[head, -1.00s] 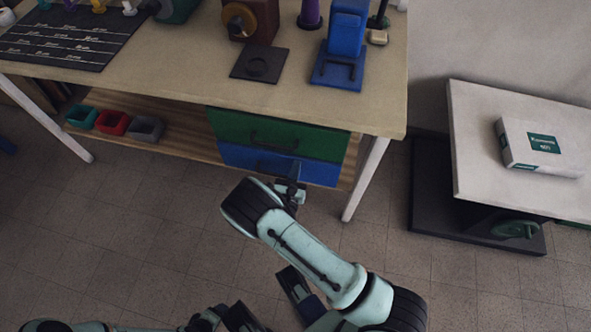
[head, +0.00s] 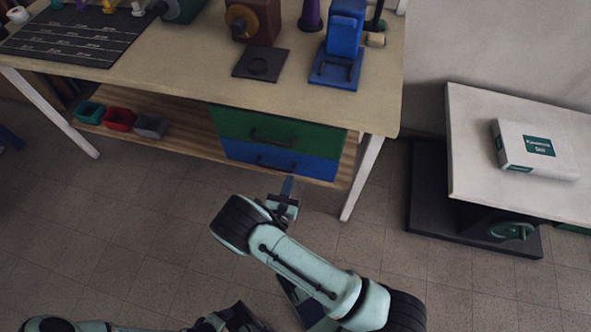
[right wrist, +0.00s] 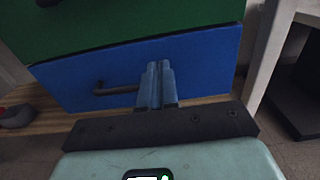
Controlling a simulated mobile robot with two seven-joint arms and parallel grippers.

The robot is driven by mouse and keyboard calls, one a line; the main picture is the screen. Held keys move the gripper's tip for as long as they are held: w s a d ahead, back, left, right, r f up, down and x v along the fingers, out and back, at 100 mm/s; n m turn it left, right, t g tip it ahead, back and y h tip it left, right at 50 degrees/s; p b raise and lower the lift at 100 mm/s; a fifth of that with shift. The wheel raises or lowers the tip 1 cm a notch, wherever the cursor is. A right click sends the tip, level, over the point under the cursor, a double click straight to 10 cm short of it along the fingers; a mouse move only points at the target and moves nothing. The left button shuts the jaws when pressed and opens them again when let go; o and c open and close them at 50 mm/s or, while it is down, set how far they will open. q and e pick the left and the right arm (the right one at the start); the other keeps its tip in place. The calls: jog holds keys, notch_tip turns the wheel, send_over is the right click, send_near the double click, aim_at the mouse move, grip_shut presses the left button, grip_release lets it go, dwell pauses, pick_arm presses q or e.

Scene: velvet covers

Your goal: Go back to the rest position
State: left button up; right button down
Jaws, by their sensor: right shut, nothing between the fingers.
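My right gripper (head: 288,184) is shut and empty, in front of the shelf unit and just below the blue drawer (head: 300,166). In the right wrist view its two blue fingers (right wrist: 158,72) are together, pointing toward the blue drawer front (right wrist: 205,65). The drawer's dark handle (right wrist: 115,90) is left of the fingers, apart from them. My right arm is bent over the floor. Part of my left arm shows along the bottom edge of the head view; its fingers cannot be made out.
A green drawer (head: 240,125) sits above the blue one; both look closed. The workbench (head: 190,75) carries a blue stand (head: 341,45) and other items. Teal, red and grey bins stand on its lower shelf (head: 180,145). A white-topped cart (head: 475,165) with a box (head: 535,148) is at right.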

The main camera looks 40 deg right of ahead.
jog(key=v, duration=0.5)
jog(key=shift+s+a+f, duration=0.1)
jog(key=shift+s+a, duration=0.05)
jog(key=shift+a, duration=0.25)
